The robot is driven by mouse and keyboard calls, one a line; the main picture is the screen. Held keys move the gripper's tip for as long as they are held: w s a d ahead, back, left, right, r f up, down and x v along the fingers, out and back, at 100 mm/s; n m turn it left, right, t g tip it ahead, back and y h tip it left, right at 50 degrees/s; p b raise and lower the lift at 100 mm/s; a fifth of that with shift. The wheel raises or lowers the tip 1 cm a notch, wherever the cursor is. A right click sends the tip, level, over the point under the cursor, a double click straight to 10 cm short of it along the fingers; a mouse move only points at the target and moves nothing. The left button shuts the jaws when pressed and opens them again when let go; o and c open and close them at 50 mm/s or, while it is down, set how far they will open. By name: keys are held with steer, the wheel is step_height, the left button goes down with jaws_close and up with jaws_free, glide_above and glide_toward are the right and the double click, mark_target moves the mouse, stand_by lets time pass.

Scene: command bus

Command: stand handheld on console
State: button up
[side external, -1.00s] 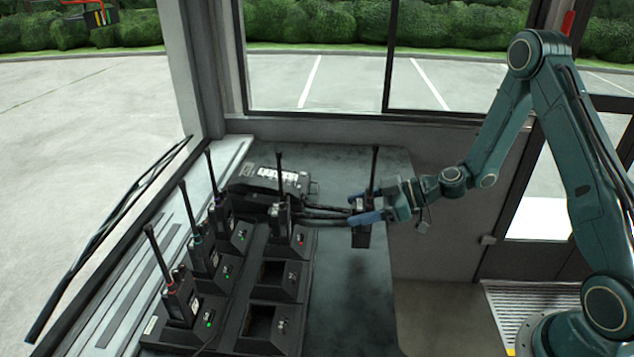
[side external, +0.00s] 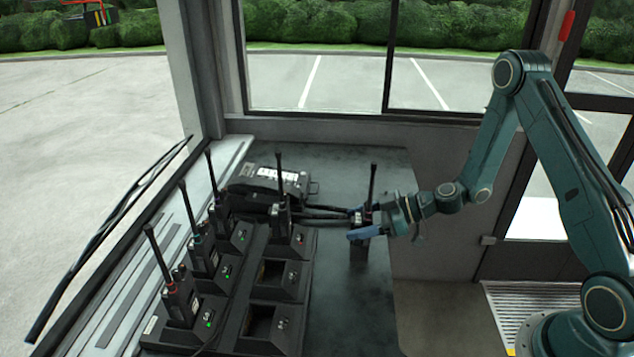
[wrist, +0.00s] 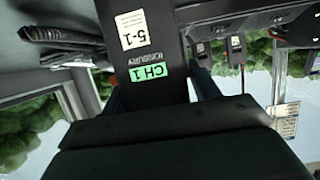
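The handheld is a black radio with a tall antenna (side external: 372,185), upright over the right part of the dark console (side external: 345,300). My gripper (side external: 362,223) has its blue fingers on both sides of the radio body and is shut on it. In the wrist view the radio body (wrist: 143,45) fills the space between the fingers (wrist: 160,95), with a white "5-1" label and a green "CH 1" label. The radio's lower end is close to the console top; I cannot tell whether it touches.
A charger bank (side external: 230,310) on the left holds several radios (side external: 181,297) and has two empty pockets (side external: 262,322). A black unit with buttons (side external: 275,183) and a cable lies behind. The console top in front of the handheld is clear.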

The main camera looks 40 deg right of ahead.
steer(key=o, duration=0.4)
steer(key=shift+r, duration=0.2)
steer(key=v, duration=1.2)
stand_by(0.6)
